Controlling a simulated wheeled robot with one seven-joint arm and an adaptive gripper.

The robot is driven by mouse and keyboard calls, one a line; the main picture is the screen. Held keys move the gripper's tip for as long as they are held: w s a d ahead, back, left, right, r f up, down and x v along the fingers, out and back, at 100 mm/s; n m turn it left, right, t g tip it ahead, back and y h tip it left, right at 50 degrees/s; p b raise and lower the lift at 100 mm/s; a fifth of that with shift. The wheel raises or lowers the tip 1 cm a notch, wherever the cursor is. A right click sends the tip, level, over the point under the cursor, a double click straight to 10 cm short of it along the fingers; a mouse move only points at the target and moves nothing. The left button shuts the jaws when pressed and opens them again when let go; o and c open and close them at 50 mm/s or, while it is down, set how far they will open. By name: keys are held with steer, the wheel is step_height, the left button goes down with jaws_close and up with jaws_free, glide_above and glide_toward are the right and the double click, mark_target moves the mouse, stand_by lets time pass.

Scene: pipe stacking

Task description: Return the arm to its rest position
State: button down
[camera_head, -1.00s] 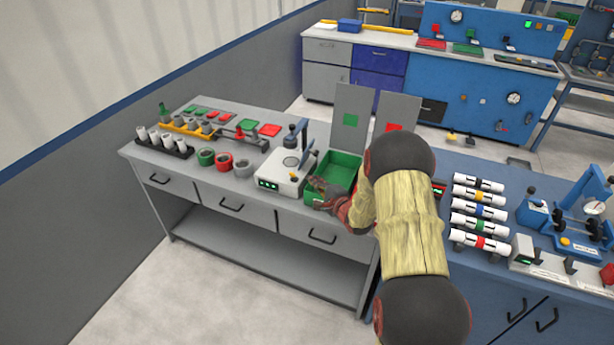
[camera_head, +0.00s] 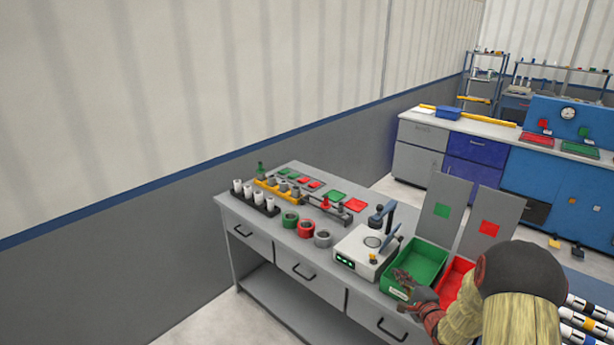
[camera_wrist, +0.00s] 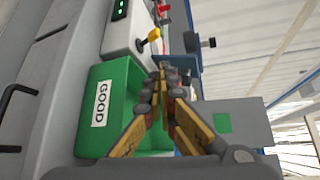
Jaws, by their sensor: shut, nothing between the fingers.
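My gripper (camera_head: 404,278) is at the front of the green bin (camera_head: 430,262) on the grey workbench, in the head view. In the wrist view my gripper (camera_wrist: 163,68) has its fingertips together, with nothing held between them. The green bin (camera_wrist: 92,130) lies beside and behind the fingers there, with its "GOOD" label showing. My arm comes in from the lower right of the head view, and part of it is cut off by the frame edge.
A red bin (camera_head: 456,272) stands right of the green one. Left of the bins is a white device (camera_head: 362,250) with a lever. Rings (camera_head: 306,229), white pipes (camera_head: 255,196) and coloured pads (camera_head: 338,196) lie farther left. Open floor separates the bench from a blue counter behind.

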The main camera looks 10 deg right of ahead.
steer(key=s+a+r+n+g+h, duration=0.1)
steer(key=s+a+r+n+g, duration=0.25)
steer(key=r, duration=0.55)
steer(key=s+a+r+n+g+h, duration=0.1)
steer(key=s+a+r+n+h, duration=0.15)
steer(key=a+r+n, duration=0.5)
steer(key=s+a+r+n+g+y, duration=0.1)
steer(key=s+a+r+n+g, duration=0.1)
steer(key=s, duration=0.8)
steer(key=s+a+r+n+g+y, duration=0.1)
steer(key=s+a+r+n, duration=0.1)
steer(key=s+a+n, duration=0.2)
steer(key=s+a+r+n+g+y, duration=0.1)
steer(key=s+a, duration=0.6)
steer(key=s, duration=1)
steer(key=r+n+g, duration=0.1)
steer(key=n, duration=0.1)
steer(key=shift+a+n+g, duration=0.3)
steer(key=shift+a+g, duration=0.05)
